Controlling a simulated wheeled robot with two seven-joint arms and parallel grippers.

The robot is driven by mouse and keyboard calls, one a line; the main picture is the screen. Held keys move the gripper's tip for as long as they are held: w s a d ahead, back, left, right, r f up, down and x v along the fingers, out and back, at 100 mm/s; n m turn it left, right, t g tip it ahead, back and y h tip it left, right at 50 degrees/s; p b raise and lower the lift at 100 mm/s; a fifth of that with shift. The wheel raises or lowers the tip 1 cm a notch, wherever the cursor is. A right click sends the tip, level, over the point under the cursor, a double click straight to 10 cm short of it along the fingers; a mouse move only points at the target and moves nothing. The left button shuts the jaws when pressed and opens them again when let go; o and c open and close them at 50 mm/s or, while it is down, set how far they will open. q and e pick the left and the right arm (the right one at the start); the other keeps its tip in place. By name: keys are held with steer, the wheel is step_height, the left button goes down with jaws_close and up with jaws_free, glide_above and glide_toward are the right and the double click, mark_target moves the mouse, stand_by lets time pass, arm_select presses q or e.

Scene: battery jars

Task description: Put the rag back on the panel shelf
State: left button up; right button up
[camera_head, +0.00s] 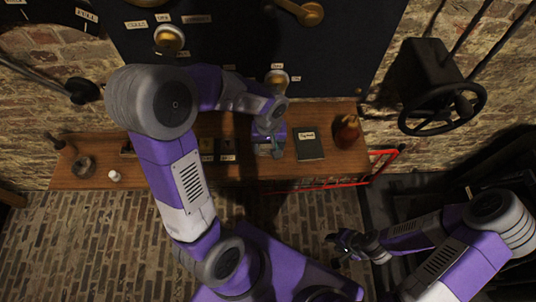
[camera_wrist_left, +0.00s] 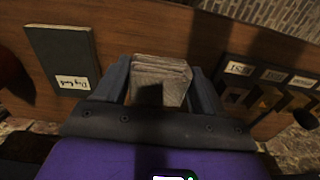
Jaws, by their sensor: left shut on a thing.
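The rag (camera_wrist_left: 160,75) is a grey folded cloth pad between the fingers of my left gripper (camera_wrist_left: 160,88) in the left wrist view. The gripper is shut on it. In the head view my left gripper (camera_head: 270,147) is over the front part of the wooden panel shelf (camera_head: 235,172), left of a dark book. The shelf also shows in the left wrist view (camera_wrist_left: 120,45). I cannot tell whether the rag touches the shelf. My right gripper (camera_head: 345,246) is low over the brick floor, away from the shelf; its jaws are too small to read.
The dark labelled book (camera_head: 309,146) and a brown rounded jar (camera_head: 347,132) are right of my left gripper. Small labelled items (camera_head: 216,150) are to its left. A round dish (camera_head: 83,166) and a small white object (camera_head: 115,176) are further left. The dark panel (camera_head: 230,45) rises behind.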

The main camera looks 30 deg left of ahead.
mark_target(268, 158)
arm_select(q)
steer(key=shift+f+b, duration=0.5)
steer(key=shift+f, duration=1.85)
steer(key=shift+f, duration=0.15)
steer(key=o, duration=1.1)
steer(key=shift+r, duration=0.2)
step_height(268, 158, up, 12)
steer(key=p, duration=0.3)
steer(key=shift+d, duration=0.1)
